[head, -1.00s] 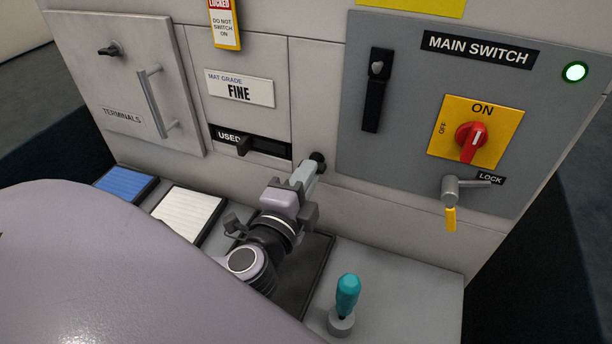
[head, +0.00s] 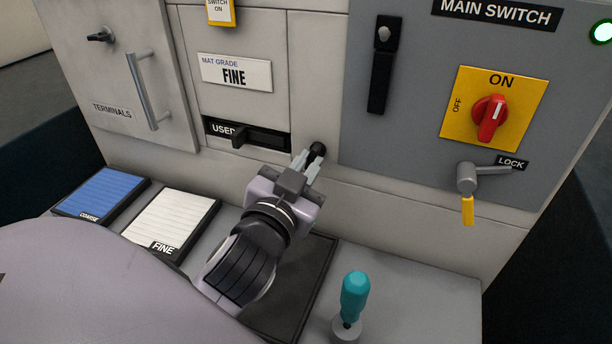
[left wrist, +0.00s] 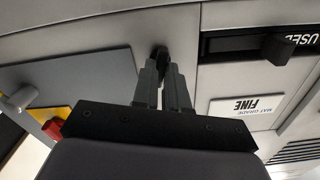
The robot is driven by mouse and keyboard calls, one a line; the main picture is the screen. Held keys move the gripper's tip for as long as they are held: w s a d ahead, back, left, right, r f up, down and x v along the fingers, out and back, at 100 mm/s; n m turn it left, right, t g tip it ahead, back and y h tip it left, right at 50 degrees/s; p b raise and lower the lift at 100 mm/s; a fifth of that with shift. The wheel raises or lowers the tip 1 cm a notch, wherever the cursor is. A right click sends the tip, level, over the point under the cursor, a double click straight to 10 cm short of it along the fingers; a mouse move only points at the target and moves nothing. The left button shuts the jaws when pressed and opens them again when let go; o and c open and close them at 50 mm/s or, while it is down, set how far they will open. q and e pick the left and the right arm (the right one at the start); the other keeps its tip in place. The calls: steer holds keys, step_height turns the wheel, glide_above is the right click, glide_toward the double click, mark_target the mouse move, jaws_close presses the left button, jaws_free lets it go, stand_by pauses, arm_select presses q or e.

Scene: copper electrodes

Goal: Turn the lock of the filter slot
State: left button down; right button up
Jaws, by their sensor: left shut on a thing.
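The filter slot (head: 268,142) is a dark recess labelled USED, with a black tab (head: 240,137) at its left part. Its lock, a small black knob (head: 317,149), sits on the grey panel just right of the slot. It also shows in the left wrist view (left wrist: 160,51). My left gripper (head: 309,163) is shut on the black knob, with its two pale fingers on either side of it; the fingers also show in the left wrist view (left wrist: 162,72). They hide part of the knob, so its exact angle cannot be told. My right gripper is not in view.
A MAT GRADE FINE plate (head: 236,72) is above the slot. Right are a red switch (head: 490,118) and a grey lock lever (head: 467,178). On the ledge lie a blue mat (head: 100,192), a white mat (head: 172,218) and an upright teal-handled tool (head: 355,298).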

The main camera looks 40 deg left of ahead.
arm_select(q)
steer(key=n, duration=0.2)
steer(key=shift+n, duration=0.3)
steer(key=c, duration=1.1)
jaws_free()
steer(key=shift+c, duration=0.2)
steer(key=shift+s, duration=0.1)
